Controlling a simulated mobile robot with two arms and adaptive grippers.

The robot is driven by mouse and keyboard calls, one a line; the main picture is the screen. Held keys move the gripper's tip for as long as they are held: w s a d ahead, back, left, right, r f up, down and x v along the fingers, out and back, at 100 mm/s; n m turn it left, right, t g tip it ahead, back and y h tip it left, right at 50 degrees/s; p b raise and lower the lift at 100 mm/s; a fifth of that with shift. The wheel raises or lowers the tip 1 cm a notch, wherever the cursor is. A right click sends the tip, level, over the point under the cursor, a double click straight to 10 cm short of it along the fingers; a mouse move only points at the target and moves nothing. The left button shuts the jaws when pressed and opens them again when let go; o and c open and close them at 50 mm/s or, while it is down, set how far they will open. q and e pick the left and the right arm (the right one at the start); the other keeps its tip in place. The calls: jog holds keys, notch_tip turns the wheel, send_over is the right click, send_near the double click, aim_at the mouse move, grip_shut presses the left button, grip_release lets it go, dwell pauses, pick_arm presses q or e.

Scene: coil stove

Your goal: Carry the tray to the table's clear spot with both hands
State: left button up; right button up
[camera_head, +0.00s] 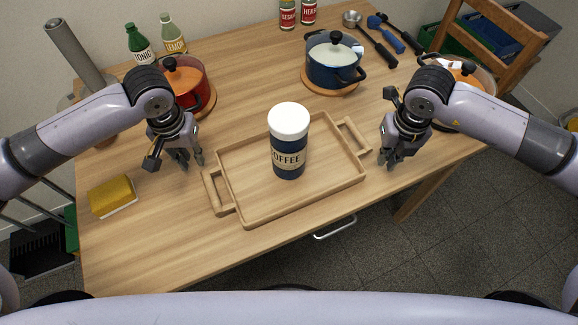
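The wooden tray (252,211) lies on the table (170,245) with a handle at its left end and one at its right end. A dark blue coffee canister (289,141) with a white lid stands upright in it. My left gripper (188,166) is just beyond the tray's left handle (216,192), apart from it and empty, with its fingers spread. My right gripper (387,162) is just right of the right handle (357,136), with nothing in it. Its fingers point down and are seen partly side-on, so its opening is hard to judge.
A red pot (190,88) and a blue pot (335,62) stand on round boards behind the tray. Another pot (462,72) is partly behind my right arm. A yellow sponge (112,196) lies at left. The front left of the table is bare.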

jog(key=shift+o, duration=1.2)
jog(key=shift+r, duration=0.1)
pick_arm(q)
notch_tip(320, 180, up, 12)
jog(key=shift+s, duration=0.45)
pick_arm(e)
notch_tip(320, 180, up, 12)
jog(key=shift+s, duration=0.45)
